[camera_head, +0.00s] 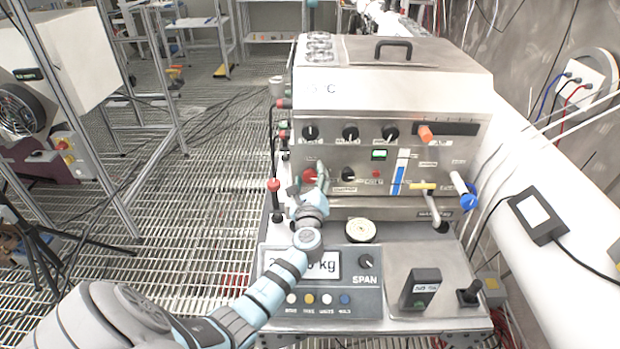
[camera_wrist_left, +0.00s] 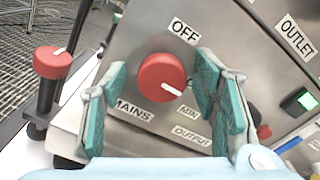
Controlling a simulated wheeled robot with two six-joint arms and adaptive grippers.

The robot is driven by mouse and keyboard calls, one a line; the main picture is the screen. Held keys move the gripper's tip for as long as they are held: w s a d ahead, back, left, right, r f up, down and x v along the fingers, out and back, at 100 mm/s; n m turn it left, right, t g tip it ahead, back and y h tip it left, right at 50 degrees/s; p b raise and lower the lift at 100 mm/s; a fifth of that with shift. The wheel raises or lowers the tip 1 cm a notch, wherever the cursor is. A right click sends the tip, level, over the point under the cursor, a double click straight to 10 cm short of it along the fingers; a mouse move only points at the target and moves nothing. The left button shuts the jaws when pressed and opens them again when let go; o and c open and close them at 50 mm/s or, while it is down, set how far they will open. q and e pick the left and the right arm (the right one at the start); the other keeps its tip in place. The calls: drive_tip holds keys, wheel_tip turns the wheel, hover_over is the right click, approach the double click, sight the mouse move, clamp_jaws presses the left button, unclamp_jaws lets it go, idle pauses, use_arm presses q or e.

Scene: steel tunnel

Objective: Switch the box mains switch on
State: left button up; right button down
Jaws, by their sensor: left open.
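The box (camera_head: 395,105) is a steel cabinet with a front panel of knobs and labels. The mains switch is a red round knob (camera_wrist_left: 160,78) low on that panel; it also shows in the head view (camera_head: 309,175), partly behind my gripper. In the left wrist view its white mark points to the lower right. An OFF label (camera_wrist_left: 185,31) is above it and a MAINS label (camera_wrist_left: 134,110) below it. My left gripper (camera_head: 308,186) is open in front of the panel, its teal fingers (camera_wrist_left: 160,92) on either side of the knob, apart from it. My right gripper is not in view.
Another red-topped knob on a post (camera_wrist_left: 52,63) stands left of the panel. A green-lit switch (camera_wrist_left: 299,102) is to the right. A scale with a display (camera_head: 318,265) and a black rocker box (camera_head: 420,288) stand below the panel. A white pipe (camera_head: 565,215) runs along the right.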

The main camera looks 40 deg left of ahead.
use_arm(q)
drive_tip(key=v, duration=1.2)
